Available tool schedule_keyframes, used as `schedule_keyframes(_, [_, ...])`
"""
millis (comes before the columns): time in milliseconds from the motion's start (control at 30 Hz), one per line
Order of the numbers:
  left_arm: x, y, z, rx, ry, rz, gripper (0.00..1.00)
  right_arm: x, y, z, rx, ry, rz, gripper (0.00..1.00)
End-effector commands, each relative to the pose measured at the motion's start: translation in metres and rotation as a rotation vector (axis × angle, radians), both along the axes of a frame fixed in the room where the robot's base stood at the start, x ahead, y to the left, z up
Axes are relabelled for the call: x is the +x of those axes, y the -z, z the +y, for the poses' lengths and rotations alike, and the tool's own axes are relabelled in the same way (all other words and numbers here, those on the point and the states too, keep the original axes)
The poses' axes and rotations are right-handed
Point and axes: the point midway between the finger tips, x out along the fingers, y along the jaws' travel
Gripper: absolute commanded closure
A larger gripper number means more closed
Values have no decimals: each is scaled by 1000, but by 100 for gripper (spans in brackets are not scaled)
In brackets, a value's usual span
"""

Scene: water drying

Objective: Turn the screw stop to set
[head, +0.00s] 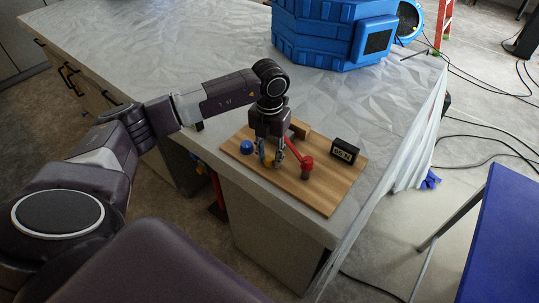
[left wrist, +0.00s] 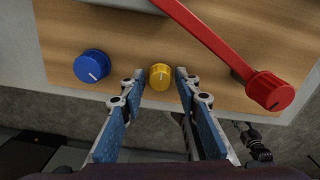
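A wooden board (head: 318,196) on the table corner carries a blue knob (head: 247,147), a yellow knob (head: 268,161) and a red lever with a red round knob (head: 307,162). Which one is the screw stop is not marked. My left gripper (head: 270,153) points down over the yellow knob. In the left wrist view its two fingers stand apart on either side of the yellow knob (left wrist: 160,77), with a small gap showing on each side. The blue knob (left wrist: 92,67) is left and the red knob (left wrist: 270,91) right. A dark jointed part, perhaps my right gripper, shows small and unclear there.
A small black display (head: 344,151) with pale characters stands at the board's right; I cannot read it surely. A wooden block (head: 299,128) sits behind the gripper. A big blue case (head: 330,32) stands farther back. The white tabletop (head: 170,45) is otherwise mostly clear.

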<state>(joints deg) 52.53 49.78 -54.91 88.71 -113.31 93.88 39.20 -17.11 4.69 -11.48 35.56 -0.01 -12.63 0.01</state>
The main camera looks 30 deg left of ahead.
Motion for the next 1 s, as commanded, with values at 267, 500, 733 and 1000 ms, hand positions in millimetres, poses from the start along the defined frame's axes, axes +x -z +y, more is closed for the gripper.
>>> schedule_keyframes(267, [0,0,0,0,0,-1,100,0,0,0,0,0,0,56])
schedule_keyframes(500, [0,0,0,0,20,-2,100,0,4,0,0,0,0,56])
schedule_keyframes(733, [1,2,0,1,124,-3,100,-1,17,0,0,1,0,56])
schedule_keyframes(1000, [1,4,0,1,355,-5,100,-1,41,1,1,1,1,56])
